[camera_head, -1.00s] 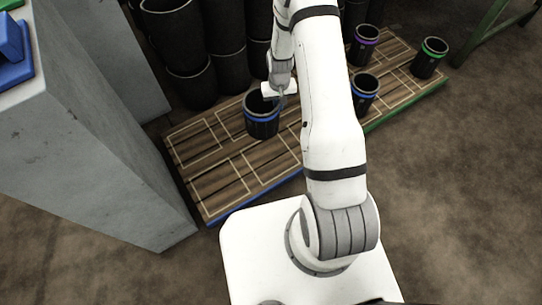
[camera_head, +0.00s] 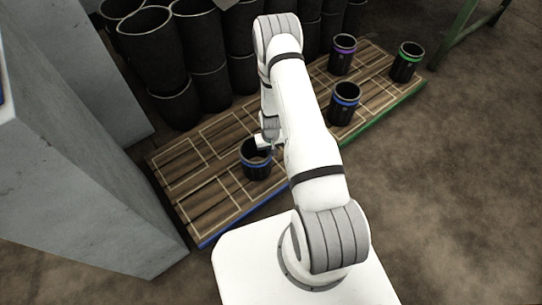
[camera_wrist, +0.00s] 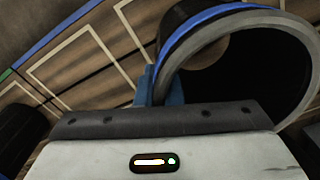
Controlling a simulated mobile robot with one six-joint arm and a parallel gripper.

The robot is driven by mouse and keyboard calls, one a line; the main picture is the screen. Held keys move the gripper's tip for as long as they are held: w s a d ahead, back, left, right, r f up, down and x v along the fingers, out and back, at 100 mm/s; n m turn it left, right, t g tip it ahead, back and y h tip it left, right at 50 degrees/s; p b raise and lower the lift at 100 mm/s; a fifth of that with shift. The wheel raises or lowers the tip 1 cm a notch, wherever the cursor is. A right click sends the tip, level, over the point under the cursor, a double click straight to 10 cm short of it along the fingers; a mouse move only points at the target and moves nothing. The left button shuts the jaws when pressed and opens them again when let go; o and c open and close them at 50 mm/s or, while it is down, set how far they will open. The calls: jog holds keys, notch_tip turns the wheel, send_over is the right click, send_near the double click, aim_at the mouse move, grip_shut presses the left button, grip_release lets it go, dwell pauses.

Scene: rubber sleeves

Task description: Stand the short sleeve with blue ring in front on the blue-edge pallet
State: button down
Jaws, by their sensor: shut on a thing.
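The short sleeve with blue ring (camera_head: 257,171) is black, upright and open at the top. It is over the front part of the blue-edge pallet (camera_head: 186,168); I cannot tell whether its base touches the boards. My gripper (camera_head: 262,146) is shut on the sleeve's rim at its far side and partly hidden by my arm. In the wrist view the sleeve's blue ring (camera_wrist: 205,20) and grey rim are close, with my gripper's blue fingers (camera_wrist: 162,88) at its wall. The pallet's blue edge shows at the front.
Another blue-ring sleeve (camera_head: 345,103), a purple-ring sleeve (camera_head: 342,54) and a green-ring sleeve (camera_head: 406,62) stand on the green-edged right part (camera_head: 385,112). Tall black sleeves (camera_head: 205,55) crowd behind the pallet. A grey block (camera_head: 90,190) stands left. The pallet's left boards are clear.

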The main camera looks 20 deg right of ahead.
jog(key=shift+f+b, duration=0.4)
jog(key=shift+f, duration=1.05)
jog(key=shift+f, duration=0.2)
jog(key=c, duration=1.6)
grip_release()
jog(key=shift+o, duration=0.2)
jog(key=shift+r, duration=0.1)
